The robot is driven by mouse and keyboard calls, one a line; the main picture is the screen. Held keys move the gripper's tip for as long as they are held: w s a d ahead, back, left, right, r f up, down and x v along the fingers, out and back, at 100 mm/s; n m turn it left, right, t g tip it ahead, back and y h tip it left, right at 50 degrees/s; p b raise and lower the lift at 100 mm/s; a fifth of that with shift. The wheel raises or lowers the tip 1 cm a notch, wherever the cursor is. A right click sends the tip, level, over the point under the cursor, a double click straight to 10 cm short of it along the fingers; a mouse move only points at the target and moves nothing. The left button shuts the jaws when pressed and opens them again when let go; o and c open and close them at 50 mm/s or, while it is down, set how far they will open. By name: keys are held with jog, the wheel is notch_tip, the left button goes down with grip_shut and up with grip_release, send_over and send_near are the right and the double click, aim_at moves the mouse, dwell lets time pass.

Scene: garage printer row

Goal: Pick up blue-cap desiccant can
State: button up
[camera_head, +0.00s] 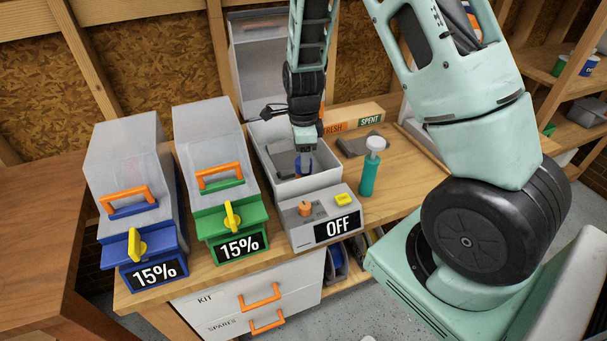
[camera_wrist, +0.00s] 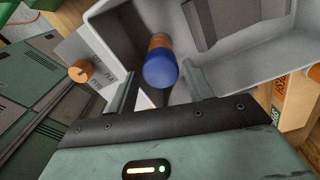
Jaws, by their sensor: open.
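The blue-cap desiccant can (camera_wrist: 160,70) shows in the wrist view with its blue cap toward the camera and a tan-orange body behind it. It is inside the open grey bin of the dryer marked OFF (camera_head: 336,190). In the wrist view my gripper (camera_wrist: 163,78) is open, one finger on each side of the can, with visible gaps. The can's base is hidden.
Dark flat pieces lie in the bin, whose grey walls (camera_wrist: 115,28) surround the can. A teal bottle (camera_head: 370,170) stands to the right. Blue (camera_head: 152,240) and green (camera_head: 230,220) dryers stand left. A FRESH/SPENT box (camera_head: 352,118) is behind.

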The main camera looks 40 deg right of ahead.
aim_at(298, 175)
jog(key=shift+f, duration=1.45)
jog(key=c, duration=0.9)
jog(key=shift+r, duration=0.1)
